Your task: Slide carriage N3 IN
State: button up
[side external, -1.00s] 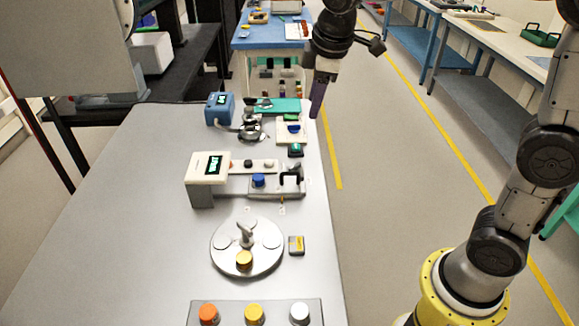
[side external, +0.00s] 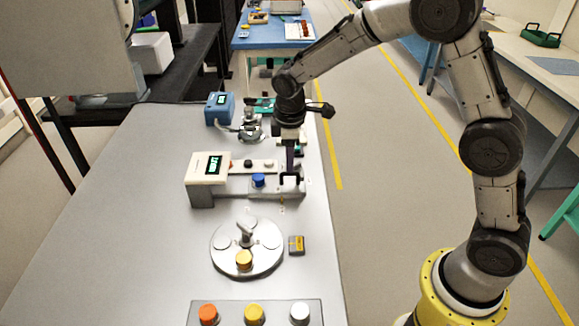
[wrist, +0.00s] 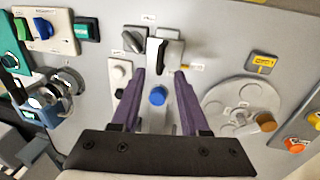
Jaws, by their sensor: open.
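The slide unit has a cream box with a green-lit display (side external: 208,167) at its left end and a grey rail base (side external: 232,190). A carriage with a black upright handle (side external: 291,181) sits at the rail's right end; a blue knob (side external: 258,180) stands to its left. I cannot read an N3 label. My gripper (side external: 290,170) points down just above the handle. In the wrist view, its purple fingers (wrist: 160,75) are open, with the black handle (wrist: 163,50) in line with the gap at their tips. The blue knob (wrist: 158,96) shows between the fingers. I cannot tell whether they touch the handle.
A round turntable with a yellow knob (side external: 243,260) and a small grey-yellow block (side external: 296,245) stand nearer the camera. A panel with orange, yellow and white knobs (side external: 254,314) is at the front. A blue box (side external: 219,108) stands behind. The table's left side is clear.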

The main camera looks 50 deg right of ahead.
aim_at(290, 174)
jog(key=shift+w+d+f, duration=0.15)
jog(key=shift+d+f, duration=0.05)
jog(key=shift+f, duration=0.85)
jog(key=shift+w+d+f, duration=0.15)
jog(key=shift+f, duration=0.9)
grip_shut()
jog(key=shift+a, duration=0.1)
